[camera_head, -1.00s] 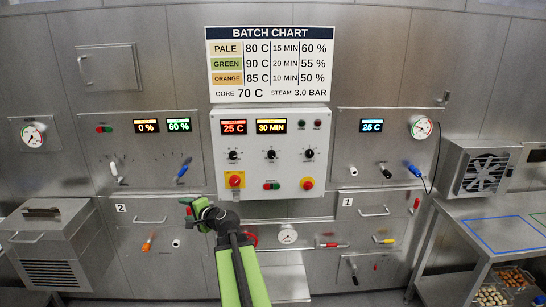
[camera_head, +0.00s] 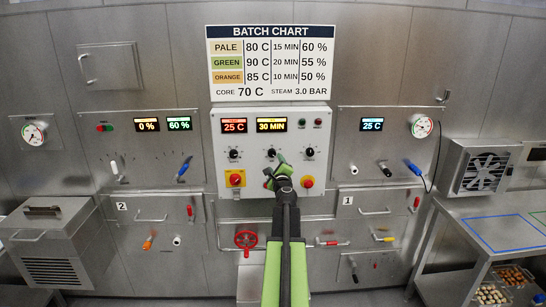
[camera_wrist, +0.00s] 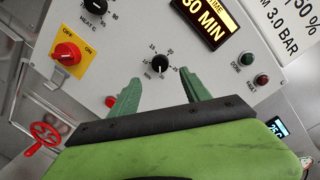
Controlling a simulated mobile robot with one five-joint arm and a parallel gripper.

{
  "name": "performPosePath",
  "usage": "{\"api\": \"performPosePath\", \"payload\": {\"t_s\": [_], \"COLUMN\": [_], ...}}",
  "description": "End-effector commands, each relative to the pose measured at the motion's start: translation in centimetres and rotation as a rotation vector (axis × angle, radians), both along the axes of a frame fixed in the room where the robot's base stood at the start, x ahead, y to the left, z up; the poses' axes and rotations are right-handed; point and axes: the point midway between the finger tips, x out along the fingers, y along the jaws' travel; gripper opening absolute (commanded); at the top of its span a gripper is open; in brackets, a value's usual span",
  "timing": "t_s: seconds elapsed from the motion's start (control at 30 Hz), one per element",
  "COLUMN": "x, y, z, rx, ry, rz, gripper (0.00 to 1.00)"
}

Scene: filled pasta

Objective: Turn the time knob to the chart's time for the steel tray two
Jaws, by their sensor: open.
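The time knob (camera_head: 271,153) is a small black knob on the white control panel (camera_head: 223,175), under a yellow display (camera_head: 271,125) reading 30 MIN. In the wrist view the knob (camera_wrist: 159,63) lies just beyond and between my fingertips, apart from them, with numbers printed around it. My gripper (camera_head: 276,170) is open and empty, just below the knob in the head view; its two green fingers show in the wrist view (camera_wrist: 160,84). The batch chart (camera_head: 270,62) above lists pale 15 MIN, green 20 MIN, orange 10 MIN. I cannot tell which tray is tray two.
A heat knob (camera_head: 233,154) sits left and another knob (camera_head: 309,153) right of the time knob. A red-and-yellow switch (camera_head: 235,180) and a red button (camera_head: 307,183) are lower on the panel. Trays of pieces (camera_head: 513,277) stand under the right-hand table (camera_head: 470,212).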

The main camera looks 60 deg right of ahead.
Motion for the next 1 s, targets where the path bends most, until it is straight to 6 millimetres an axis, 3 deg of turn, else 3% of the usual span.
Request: {"api": "performPosePath", "payload": {"t_s": [0.1, 0.3, 0.77, 1.0], "x": [2.3, 4.7, 5.7, 5.6], "y": [-2.8, -5.7, -6.7, -6.8], "z": [0.0, 0.0, 0.0, 0.0], "rx": [0.000, 0.000, 0.000, -0.001], "ry": [0.000, 0.001, 0.001, 0.001], "rz": [0.000, -0.001, -0.001, -0.001], "gripper": [0.55, 0.55, 0.55, 0.24]}}
